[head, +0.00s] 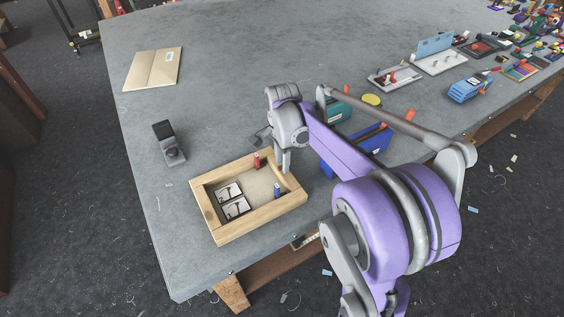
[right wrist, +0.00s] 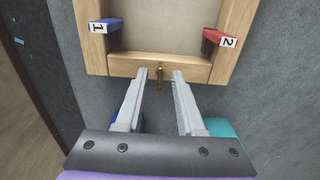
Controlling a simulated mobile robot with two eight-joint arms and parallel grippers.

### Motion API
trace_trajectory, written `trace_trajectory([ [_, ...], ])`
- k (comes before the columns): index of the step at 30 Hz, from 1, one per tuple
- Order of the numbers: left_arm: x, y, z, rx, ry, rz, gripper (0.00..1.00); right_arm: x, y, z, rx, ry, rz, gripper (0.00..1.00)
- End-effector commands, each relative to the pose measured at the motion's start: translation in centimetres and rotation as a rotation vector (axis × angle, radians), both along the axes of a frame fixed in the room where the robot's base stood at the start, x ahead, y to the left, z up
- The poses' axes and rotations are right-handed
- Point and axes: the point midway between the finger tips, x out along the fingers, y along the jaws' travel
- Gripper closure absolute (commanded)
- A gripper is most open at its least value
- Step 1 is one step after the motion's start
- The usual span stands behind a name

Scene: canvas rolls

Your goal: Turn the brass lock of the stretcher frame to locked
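The wooden stretcher frame (head: 262,217) lies on the grey table. The right wrist view shows part of its wooden rim (right wrist: 118,66). The small brass lock (right wrist: 160,76) sits on the near rail in that view, its long side running across the rail. My right gripper (right wrist: 159,78) is open, with one finger on each side of the lock; I cannot tell whether either touches it. In the head view my right gripper (head: 282,165) is over the frame's right rail, and the lock is hidden there. My left gripper is not in view.
A blue clip marked 1 (right wrist: 104,25) and a red clip marked 2 (right wrist: 216,39) are on the frame. Two white cards (head: 229,192) lie inside it. A blue bin (head: 375,142) and a teal bin (head: 338,109) stand close to my arm. A dark device (head: 168,143) stands left.

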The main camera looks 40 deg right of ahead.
Motion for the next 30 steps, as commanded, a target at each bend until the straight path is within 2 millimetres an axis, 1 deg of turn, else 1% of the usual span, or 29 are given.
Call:
trace_trajectory([
  [3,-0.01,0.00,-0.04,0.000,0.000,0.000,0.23,-0.01,0.02,-0.57,0.000,0.000,0.000,0.62],
  [11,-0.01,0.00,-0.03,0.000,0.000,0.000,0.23,-0.01,0.02,-0.62,0.000,0.000,0.001,0.62],
  [12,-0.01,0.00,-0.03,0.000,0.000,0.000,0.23,-0.01,0.01,-0.62,0.000,0.000,0.001,0.70],
  [17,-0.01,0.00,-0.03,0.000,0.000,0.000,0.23,-0.01,0.01,-0.61,0.000,0.000,0.001,0.98],
  [18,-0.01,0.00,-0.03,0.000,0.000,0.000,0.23,-0.01,0.01,-0.61,0.000,0.000,0.001,1.00],
  [30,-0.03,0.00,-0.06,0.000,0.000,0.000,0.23,-0.02,0.01,-0.60,0.000,0.000,0.008,1.00],
])
